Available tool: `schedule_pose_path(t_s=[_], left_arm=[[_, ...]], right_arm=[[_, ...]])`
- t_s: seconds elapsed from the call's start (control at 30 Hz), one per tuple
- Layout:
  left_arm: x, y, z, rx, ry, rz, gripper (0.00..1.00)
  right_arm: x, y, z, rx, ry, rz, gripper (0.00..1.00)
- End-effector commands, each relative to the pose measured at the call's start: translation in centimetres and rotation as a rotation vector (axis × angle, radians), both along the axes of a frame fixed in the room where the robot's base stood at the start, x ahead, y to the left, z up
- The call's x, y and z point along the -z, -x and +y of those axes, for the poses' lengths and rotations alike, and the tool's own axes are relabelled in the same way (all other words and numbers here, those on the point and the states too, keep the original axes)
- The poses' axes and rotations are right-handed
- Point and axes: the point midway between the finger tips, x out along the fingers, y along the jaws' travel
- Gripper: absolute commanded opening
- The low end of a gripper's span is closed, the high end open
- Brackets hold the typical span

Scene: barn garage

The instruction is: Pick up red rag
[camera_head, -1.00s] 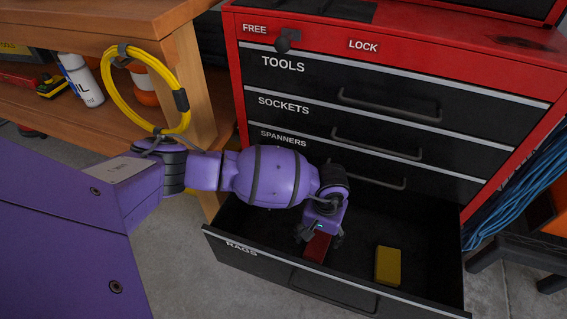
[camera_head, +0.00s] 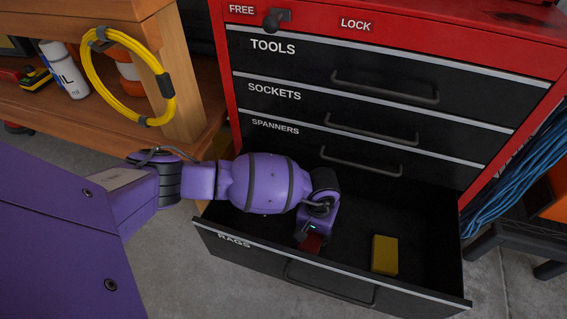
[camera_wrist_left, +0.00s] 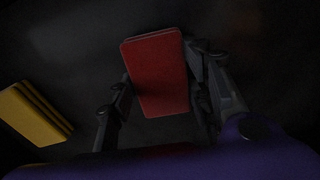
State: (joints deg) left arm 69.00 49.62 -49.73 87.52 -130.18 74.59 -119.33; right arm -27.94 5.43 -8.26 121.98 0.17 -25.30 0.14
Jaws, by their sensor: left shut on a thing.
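The red rag (camera_head: 312,243) is a small folded block in the open bottom drawer marked RAGS (camera_head: 290,263). In the left wrist view the red rag (camera_wrist_left: 157,72) sits between the two fingers of my left gripper (camera_wrist_left: 158,100), which is shut on it. In the head view my left gripper (camera_head: 310,236) reaches down into the drawer and covers part of the rag. I cannot tell whether the rag is clear of the drawer floor. My right gripper is not in view.
A yellow folded rag (camera_head: 384,254) lies in the drawer to the right; it also shows in the left wrist view (camera_wrist_left: 36,112). Closed drawers with handles rise behind. A wooden bench (camera_head: 190,95) with a yellow cable coil (camera_head: 172,100) stands left. Blue cable (camera_head: 515,180) hangs right.

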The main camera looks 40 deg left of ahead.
Motion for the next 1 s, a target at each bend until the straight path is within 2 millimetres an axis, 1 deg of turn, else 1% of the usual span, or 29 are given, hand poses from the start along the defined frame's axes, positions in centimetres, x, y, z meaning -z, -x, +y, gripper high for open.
schedule_pose_path(t_s=[0.03, 0.27, 0.37, 0.6, 0.7, 0.83, 1.0], left_arm=[[-0.2, -0.2, -0.1, 0.001, 0.000, -0.004, 0.27], [-0.5, -0.3, -0.1, 0.001, 0.001, -0.005, 0.26], [-1.7, -0.4, 0.0, 0.001, 0.000, -0.009, 0.26], [-6.7, -0.5, -0.1, 0.002, 0.001, -0.011, 0.26], [-8.4, -0.5, -0.1, 0.002, 0.001, -0.011, 0.26], [-9.9, -0.4, -0.1, 0.002, 0.000, -0.008, 0.26], [-10.4, -0.4, -0.2, 0.002, 0.001, -0.007, 0.26]], right_arm=[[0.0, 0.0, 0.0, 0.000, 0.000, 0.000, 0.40], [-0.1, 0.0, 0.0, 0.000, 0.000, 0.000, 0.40], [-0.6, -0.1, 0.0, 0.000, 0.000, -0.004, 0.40], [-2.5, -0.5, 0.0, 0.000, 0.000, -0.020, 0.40], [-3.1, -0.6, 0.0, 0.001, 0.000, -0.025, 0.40], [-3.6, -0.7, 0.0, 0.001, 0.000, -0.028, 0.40], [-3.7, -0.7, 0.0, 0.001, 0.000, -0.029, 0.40]])
